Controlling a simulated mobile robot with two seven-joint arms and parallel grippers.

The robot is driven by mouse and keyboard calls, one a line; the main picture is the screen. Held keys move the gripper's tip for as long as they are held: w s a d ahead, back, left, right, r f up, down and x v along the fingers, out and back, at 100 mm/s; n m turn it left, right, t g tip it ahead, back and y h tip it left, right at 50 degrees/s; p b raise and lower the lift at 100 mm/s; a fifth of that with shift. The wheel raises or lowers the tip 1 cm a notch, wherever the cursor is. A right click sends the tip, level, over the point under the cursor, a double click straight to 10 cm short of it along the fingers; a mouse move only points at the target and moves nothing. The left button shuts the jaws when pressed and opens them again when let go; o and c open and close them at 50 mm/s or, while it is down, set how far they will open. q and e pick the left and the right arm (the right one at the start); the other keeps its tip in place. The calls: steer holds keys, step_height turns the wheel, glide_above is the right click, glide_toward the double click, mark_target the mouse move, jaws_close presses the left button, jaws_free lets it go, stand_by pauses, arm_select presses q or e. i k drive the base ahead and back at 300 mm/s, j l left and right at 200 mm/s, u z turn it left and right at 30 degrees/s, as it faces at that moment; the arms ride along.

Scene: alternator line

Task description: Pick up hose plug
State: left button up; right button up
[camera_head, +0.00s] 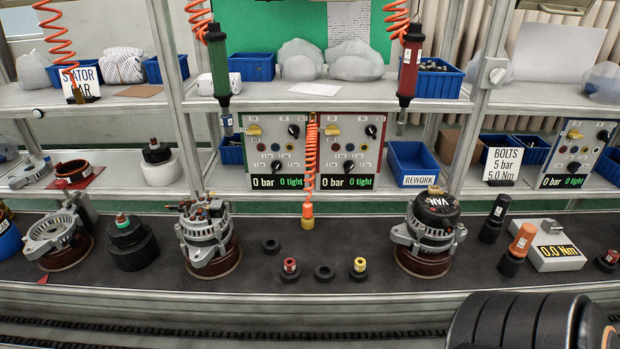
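An orange coiled hose (310,160) hangs in the middle of the bench, between two gauge panels. A yellow-orange plug (307,223) is at its lower end, hanging close to the dark bench top. I cannot tell if it touches the surface. Two small fittings, one red-topped (290,267) and one yellow-topped (359,268), stand in black bases in front of it. A black rounded part of my own arm fills the lower right corner. Neither gripper shows.
An alternator (205,240) stands left of the plug and another (431,232) right of it. Black rings (270,246) lie on the dark bench mat (330,238). A green screwdriver (219,65) and a red one (409,62) hang above. A blue rework bin (412,164) stands behind.

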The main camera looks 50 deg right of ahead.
mark_target(307, 207)
steer(key=z, duration=1.45)
